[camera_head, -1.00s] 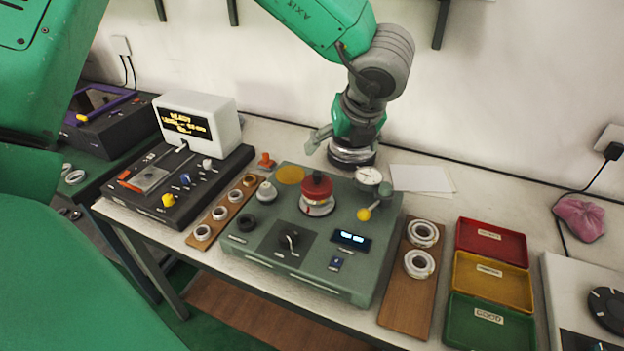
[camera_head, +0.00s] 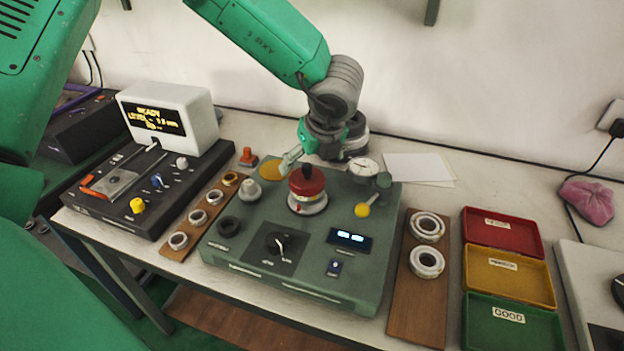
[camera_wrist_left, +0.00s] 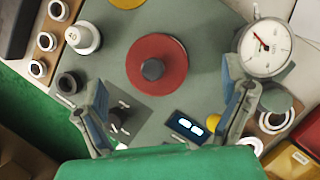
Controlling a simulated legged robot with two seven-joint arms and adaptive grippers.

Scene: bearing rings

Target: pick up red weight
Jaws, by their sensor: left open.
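The red weight (camera_head: 307,182) is a round red disc with a dark knob on top. It sits on a pale ring-shaped base on the grey-green test device (camera_head: 225,249). In the left wrist view the red weight (camera_wrist_left: 172,60) shows from above, ahead of the fingers. My left gripper (camera_head: 335,172) is open, behind and above the weight, with its fingers spread to either side. In the left wrist view my left gripper (camera_wrist_left: 165,88) has nothing between its fingers. My right gripper is not in view.
A dial gauge (camera_head: 362,167) and a yellow-knobbed lever (camera_head: 363,210) stand close right of the weight. A pale knobbed weight (camera_head: 249,190) is to its left. Boards with rings (camera_head: 402,310) flank the device. Red, yellow and green trays (camera_head: 540,220) lie at the right.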

